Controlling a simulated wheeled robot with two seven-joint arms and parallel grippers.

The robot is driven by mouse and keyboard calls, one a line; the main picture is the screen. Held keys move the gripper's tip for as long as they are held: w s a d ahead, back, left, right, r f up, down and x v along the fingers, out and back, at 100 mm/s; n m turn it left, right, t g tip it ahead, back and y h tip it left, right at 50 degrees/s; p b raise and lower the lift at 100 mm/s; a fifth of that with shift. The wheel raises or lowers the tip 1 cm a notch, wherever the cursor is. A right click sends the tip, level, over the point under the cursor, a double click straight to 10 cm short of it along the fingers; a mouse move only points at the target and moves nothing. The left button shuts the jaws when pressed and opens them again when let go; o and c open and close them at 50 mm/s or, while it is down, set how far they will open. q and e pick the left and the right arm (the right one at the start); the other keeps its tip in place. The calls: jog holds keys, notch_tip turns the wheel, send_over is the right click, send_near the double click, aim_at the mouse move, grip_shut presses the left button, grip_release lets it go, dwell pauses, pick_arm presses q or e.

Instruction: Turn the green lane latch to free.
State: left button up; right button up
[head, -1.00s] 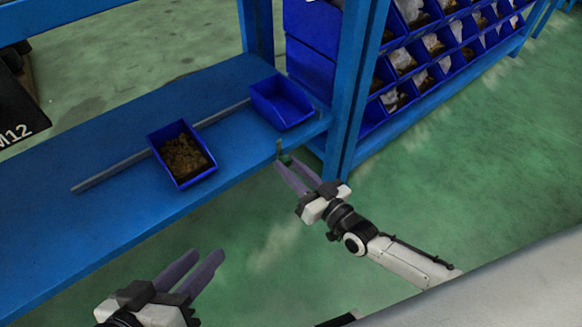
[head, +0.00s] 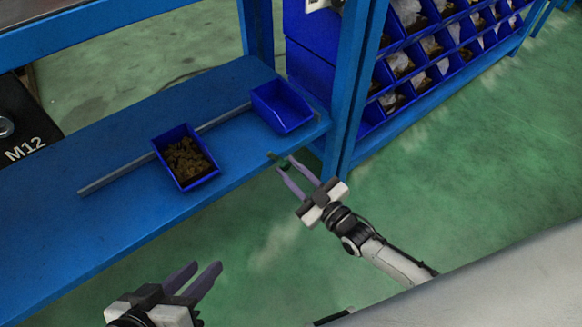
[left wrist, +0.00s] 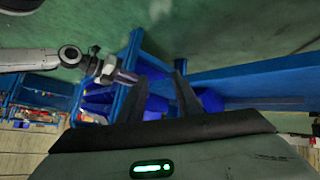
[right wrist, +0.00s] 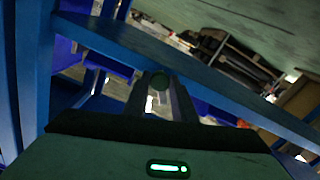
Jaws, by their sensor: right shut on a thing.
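The green lane latch (head: 274,155) is a small dark green piece at the front edge of the blue shelf, near the right-hand post. My right gripper (head: 286,165) is shut on it. In the right wrist view the latch's round green end (right wrist: 158,81) shows between the fingers, which hide the rest. In the head view its small bar lies slanted, close to flat. My left gripper (head: 208,266) is open and empty, low in front of the shelf and apart from it; its parted fingers also show in the left wrist view (left wrist: 166,78).
On the blue shelf (head: 90,225) stand a blue bin of brown pieces (head: 185,157) and an empty-looking blue bin (head: 282,106), beside a grey rail (head: 120,178). A blue post (head: 350,100) rises right of the latch. Green floor in front is clear.

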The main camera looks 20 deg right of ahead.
jog(key=n+p, duration=0.1)
jog(key=n, duration=0.4)
jog(key=shift+n, duration=0.3)
jog(key=n, duration=0.4)
pick_arm(q)
jog(key=shift+a+f, duration=0.25)
jog(key=shift+f, duration=0.15)
pick_arm(e)
jog(key=shift+n, duration=0.9)
pick_arm(q)
jog(key=shift+r, duration=0.1)
pick_arm(e)
jog(key=o, duration=1)
jog(key=shift+o, duration=0.2)
